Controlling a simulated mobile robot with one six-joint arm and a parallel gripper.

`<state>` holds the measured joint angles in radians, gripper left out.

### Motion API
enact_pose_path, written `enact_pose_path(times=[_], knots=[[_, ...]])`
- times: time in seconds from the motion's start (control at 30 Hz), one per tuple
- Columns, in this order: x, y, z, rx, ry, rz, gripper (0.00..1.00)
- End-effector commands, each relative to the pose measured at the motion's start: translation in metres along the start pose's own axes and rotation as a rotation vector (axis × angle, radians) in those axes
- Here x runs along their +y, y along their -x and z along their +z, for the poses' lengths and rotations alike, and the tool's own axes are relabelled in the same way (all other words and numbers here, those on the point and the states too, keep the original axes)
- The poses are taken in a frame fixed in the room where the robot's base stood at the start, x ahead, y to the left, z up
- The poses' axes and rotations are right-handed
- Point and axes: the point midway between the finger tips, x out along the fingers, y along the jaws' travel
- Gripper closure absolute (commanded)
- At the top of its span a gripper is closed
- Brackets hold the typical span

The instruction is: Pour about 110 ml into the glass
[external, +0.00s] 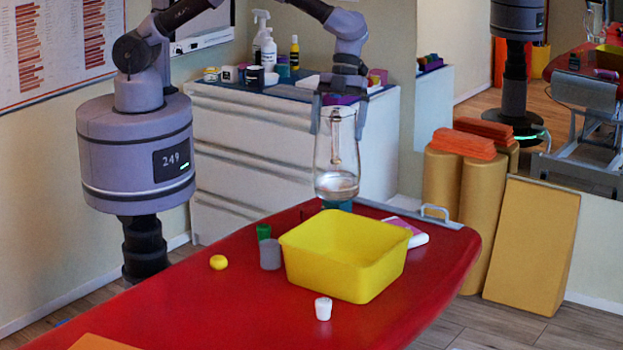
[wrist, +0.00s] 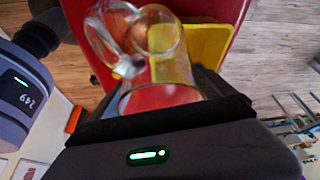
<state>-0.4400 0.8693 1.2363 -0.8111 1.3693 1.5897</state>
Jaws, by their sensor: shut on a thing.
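My gripper (external: 338,118) is shut on a clear glass jug (external: 325,160) and holds it upright near its top, over the far end of the red table (external: 390,325). A little clear liquid lies in the bottom of the jug. In the wrist view the jug (wrist: 178,72) stretches away from my gripper (wrist: 160,105), with clear curved glass shapes at its far end. I cannot tell whether one of these is a separate drinking glass. No separate glass shows clearly in the external view. A teal thing (external: 342,205) shows just below the jug, partly hidden.
A yellow bin (external: 345,262) stands in front of the jug. Near it are a grey cylinder (external: 270,254), a green item (external: 264,232), a yellow disc (external: 218,262) and a white cup-like piece (external: 323,308). A white drawer unit (external: 250,135) with bottles is behind.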

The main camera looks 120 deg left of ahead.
Motion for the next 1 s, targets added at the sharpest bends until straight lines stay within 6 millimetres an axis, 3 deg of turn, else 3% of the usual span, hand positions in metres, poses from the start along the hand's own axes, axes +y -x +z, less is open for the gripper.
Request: enact_pose_path(times=[0.03, 0.2, 0.4, 0.8, 1.0], knots=[[-0.003, 0.011, 0.017, 0.0, -0.06, 0.024, 0.8], [-0.001, 0.028, 0.071, -0.001, -0.274, 0.112, 0.8], [0.008, 0.041, 0.116, -0.003, -0.447, 0.183, 0.8], [0.025, 0.052, 0.161, -0.004, -0.618, 0.255, 0.8], [0.024, 0.03, 0.168, -0.003, -0.615, 0.254, 0.8]])
